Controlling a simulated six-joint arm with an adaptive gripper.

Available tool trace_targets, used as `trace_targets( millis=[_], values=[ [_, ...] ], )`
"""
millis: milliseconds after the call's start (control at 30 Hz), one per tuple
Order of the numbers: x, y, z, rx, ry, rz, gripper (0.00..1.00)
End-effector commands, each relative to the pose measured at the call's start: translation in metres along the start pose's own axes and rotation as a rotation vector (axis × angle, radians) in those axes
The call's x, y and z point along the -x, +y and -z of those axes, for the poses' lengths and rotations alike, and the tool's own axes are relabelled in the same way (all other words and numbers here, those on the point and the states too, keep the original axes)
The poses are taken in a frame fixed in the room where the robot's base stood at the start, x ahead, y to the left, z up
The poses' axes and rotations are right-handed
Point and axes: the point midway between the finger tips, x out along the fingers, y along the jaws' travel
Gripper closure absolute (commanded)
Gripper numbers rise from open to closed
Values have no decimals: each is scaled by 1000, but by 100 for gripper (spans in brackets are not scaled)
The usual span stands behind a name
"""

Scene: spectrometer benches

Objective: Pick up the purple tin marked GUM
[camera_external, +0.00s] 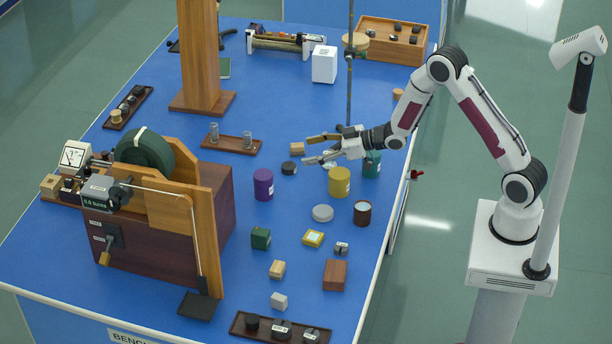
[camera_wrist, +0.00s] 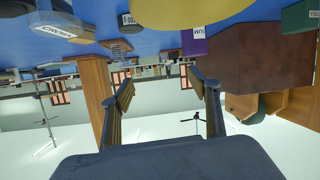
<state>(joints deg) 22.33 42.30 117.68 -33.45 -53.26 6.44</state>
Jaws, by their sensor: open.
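The purple tin (camera_external: 263,185) stands upright on the blue bench in the external view, right of the large wooden machine. It also shows in the wrist view (camera_wrist: 193,46), upside down, with a white label and partly cut by the wooden box beside it. My gripper (camera_external: 308,149) is open and empty, above the bench, up and to the right of the purple tin in the external view. Its two fingers are spread apart in the wrist view (camera_wrist: 160,82), with nothing between them.
A yellow tin (camera_external: 339,182) and a teal tin (camera_external: 372,164) stand near my gripper. A black disc (camera_external: 289,168) and a small tan block (camera_external: 297,148) lie close by. The wooden machine (camera_external: 165,240) stands left of the purple tin.

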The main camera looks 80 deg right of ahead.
Motion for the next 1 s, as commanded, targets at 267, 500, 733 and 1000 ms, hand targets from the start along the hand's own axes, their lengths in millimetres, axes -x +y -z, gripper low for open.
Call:
trace_targets(
  millis=[267,500,733,1000],
  values=[
    [-37,-49,32,-42,-29,0,39],
    [-53,-81,49,-75,-45,5,39],
    [-63,-91,34,-91,-57,4,39],
    [-72,-93,9,-89,-54,4,39]
  ],
)
